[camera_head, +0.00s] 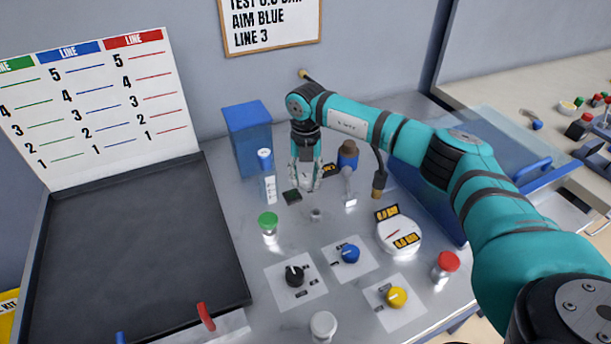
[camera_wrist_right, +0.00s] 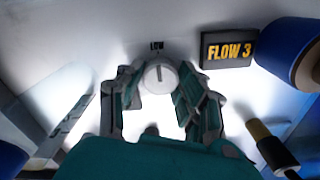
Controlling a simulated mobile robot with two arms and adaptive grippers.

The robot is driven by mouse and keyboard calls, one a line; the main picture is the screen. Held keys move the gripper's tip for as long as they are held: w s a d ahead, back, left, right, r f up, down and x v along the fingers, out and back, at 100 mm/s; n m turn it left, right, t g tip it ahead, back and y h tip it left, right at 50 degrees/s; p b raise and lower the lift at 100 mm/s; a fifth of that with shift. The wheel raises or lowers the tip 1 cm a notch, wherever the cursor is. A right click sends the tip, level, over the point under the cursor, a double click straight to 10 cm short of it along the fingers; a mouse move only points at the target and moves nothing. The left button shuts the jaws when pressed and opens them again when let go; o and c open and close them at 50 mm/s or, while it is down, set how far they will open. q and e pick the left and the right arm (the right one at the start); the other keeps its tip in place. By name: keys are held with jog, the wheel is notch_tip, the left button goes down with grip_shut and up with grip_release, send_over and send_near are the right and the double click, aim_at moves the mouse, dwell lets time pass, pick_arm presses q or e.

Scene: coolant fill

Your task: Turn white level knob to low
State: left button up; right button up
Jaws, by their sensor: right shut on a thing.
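My right gripper (camera_head: 304,183) reaches down to the back of the grey worktop. In the right wrist view its two fingers (camera_wrist_right: 160,92) are shut on a round white knob (camera_wrist_right: 160,78), one on each side. A short dark line shows on the knob's face, running roughly up the picture. A small dark label (camera_wrist_right: 157,45), too small to read surely, sits just beyond the knob. My left gripper is not in view.
A "FLOW 3" sign (camera_wrist_right: 228,48) stands close right of the fingers. Blue-capped (camera_head: 265,160) and green-capped (camera_head: 268,222) bottles stand nearby. Black (camera_head: 295,274), blue (camera_head: 350,254) and yellow (camera_head: 396,297) knobs and a round gauge (camera_head: 399,234) lie nearer. A dark tray (camera_head: 140,240) is at left.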

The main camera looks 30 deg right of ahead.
aim_at(306, 177)
jog(key=o, duration=1)
jog(key=shift+r, duration=0.1)
jog(key=shift+o, duration=0.8)
notch_tip(306, 177, up, 8)
jog(key=shift+r, duration=0.1)
